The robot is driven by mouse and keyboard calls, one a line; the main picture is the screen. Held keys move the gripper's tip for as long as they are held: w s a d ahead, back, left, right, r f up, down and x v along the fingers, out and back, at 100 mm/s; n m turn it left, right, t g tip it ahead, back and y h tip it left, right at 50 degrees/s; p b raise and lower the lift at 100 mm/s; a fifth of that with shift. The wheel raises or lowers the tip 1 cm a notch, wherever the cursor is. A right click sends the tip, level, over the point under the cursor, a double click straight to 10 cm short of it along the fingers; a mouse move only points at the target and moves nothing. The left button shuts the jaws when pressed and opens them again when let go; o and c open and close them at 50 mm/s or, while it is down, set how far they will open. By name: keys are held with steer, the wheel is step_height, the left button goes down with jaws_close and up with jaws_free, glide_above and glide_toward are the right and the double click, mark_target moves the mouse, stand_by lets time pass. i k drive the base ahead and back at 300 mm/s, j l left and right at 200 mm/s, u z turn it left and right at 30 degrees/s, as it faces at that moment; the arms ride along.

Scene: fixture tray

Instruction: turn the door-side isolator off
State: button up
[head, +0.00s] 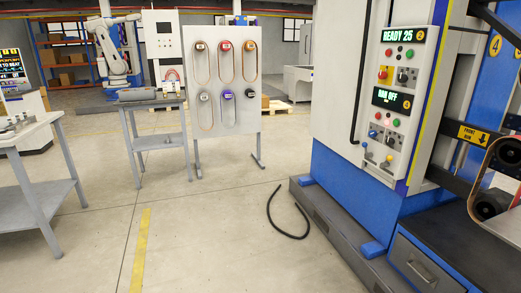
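A tall grey machine cabinet (345,80) with a blue base stands at the right. Its control panel (404,100) carries a green-lit display reading "READY 25" (404,35) and a lower one that seems to read "MAN OFF" (392,99). Between them sit a red control on a yellow plate (384,73) and a dark rotary knob (406,76). Small coloured buttons and another dark knob (391,142) sit below the lower display. I cannot tell which control is the door-side isolator, nor its position. My gripper is not in view.
A dark hose (284,218) lies on the floor before the machine's plinth. A board with hanging belts (225,82), a small table (155,112) and a workbench (35,150) stand left. Rollers with a belt (505,160) project at the right. The middle floor is mostly clear.

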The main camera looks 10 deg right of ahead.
mark_target(382, 75)
steer(key=i+l+z, duration=0.1)
steer(key=i+z, duration=0.25)
steer(key=i, duration=0.25)
steer(key=i+z, duration=0.4)
steer(key=i, duration=0.15)
